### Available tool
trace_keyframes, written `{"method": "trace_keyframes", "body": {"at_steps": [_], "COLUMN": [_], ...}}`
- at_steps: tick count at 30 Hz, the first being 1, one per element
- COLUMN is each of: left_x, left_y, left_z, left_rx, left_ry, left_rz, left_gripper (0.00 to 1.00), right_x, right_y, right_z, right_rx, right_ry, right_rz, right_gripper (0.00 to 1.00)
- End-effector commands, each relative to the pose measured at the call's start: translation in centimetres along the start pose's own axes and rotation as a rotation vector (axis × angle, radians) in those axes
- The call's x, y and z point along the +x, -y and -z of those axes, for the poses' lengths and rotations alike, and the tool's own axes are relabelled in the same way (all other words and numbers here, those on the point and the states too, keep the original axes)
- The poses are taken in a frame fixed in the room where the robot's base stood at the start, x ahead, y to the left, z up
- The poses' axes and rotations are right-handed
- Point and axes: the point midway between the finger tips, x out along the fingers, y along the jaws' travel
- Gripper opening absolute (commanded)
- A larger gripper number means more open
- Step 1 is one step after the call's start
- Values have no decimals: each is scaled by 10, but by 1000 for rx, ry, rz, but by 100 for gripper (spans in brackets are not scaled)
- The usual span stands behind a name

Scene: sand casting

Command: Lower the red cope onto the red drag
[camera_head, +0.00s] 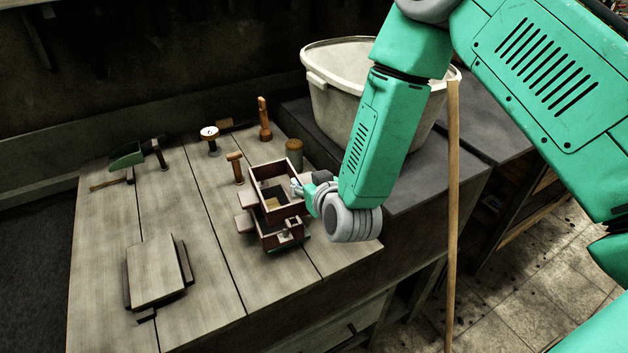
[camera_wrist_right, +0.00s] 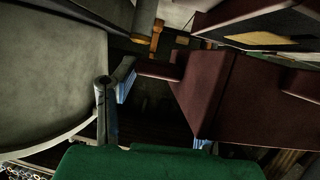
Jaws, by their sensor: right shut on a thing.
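The red cope (camera_head: 284,212) is an open box frame over the red drag (camera_head: 271,241) near the right side of the bench. The cope looks roughly level and sits slightly offset from the drag; I cannot tell whether they touch. My right gripper (camera_head: 301,189) is at the cope's right side, shut on it. In the right wrist view, the cope's dark red wall (camera_wrist_right: 210,85) fills the right side, near the fingers (camera_wrist_right: 160,115) with blue pads. The exact contact is partly hidden. My left gripper is not in view.
A large pale tub (camera_head: 330,85) stands behind my right arm on a dark surface. A flat board (camera_head: 155,270) lies front left. The bench between is clear.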

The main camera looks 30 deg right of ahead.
Motion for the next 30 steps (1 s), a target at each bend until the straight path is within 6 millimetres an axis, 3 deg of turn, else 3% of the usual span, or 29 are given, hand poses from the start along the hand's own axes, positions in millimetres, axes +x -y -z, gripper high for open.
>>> {"method": "trace_keyframes", "body": {"at_steps": [11, 30], "left_x": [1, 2], "left_y": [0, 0], "left_z": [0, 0], "left_rx": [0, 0], "left_ry": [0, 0], "left_rz": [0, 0], "left_gripper": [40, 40], "right_x": [2, 1], "right_y": [-5, 14], "right_z": [-3, -5], "right_rx": [10, 4], "right_ry": [0, 0], "right_rz": [2, 1], "right_gripper": [0, 0]}}
